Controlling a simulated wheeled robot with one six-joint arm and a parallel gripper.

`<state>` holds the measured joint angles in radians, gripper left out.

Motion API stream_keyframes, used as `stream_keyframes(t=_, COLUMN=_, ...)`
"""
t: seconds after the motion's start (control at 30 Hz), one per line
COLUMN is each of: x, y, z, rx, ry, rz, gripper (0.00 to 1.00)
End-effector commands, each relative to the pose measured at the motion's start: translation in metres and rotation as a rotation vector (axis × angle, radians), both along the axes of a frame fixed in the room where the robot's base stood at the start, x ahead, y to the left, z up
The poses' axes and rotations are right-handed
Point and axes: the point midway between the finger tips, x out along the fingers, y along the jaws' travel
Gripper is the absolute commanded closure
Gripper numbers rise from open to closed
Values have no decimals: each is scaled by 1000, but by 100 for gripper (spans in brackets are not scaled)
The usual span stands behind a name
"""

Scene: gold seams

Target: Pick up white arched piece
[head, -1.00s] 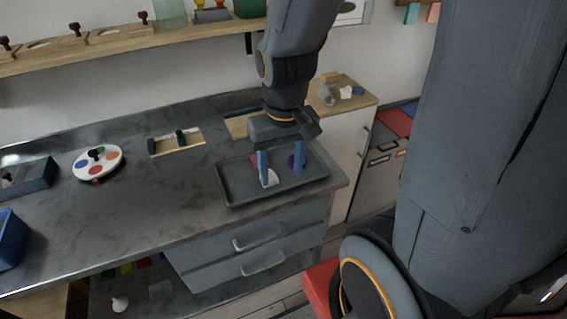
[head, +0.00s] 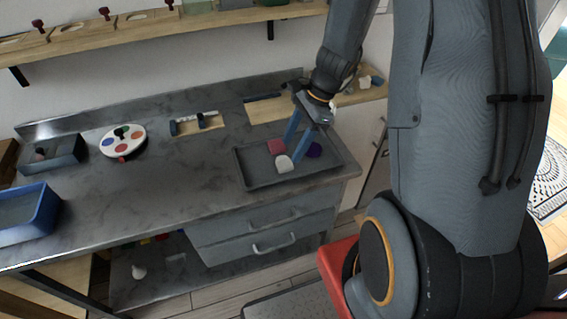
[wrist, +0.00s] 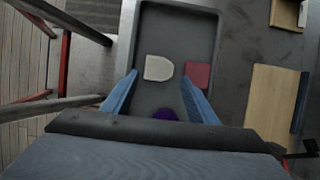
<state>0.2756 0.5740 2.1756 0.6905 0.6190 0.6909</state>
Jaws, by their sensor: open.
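The white arched piece (head: 284,164) lies in the dark tray (head: 258,183) near its front-middle. In the wrist view the white arched piece (wrist: 158,68) lies flat, rounded on one side, ahead of the fingertips and between their lines. My gripper (head: 294,151) is open, its two blue fingers slanting down over the tray; it also shows in the wrist view (wrist: 160,76). Nothing is between the fingers. A red piece (head: 277,146) lies just behind the white one. A purple piece (head: 314,150) lies to the right, partly behind a finger.
The tray's raised rim surrounds the pieces. A round palette with coloured spots (head: 122,141), a blue bin (head: 30,214) and a dark box (head: 50,155) stand on the counter to the left.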

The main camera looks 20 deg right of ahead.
Motion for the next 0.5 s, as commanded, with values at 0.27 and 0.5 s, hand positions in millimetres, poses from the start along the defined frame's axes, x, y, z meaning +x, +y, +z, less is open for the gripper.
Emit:
stream_keyframes(t=0.27, x=-3, y=15, z=-28, rx=0, ry=3, rz=3, gripper=47)
stream_keyframes(t=0.5, x=-2, y=21, z=-44, rx=-1, ry=-1, rz=4, gripper=47)
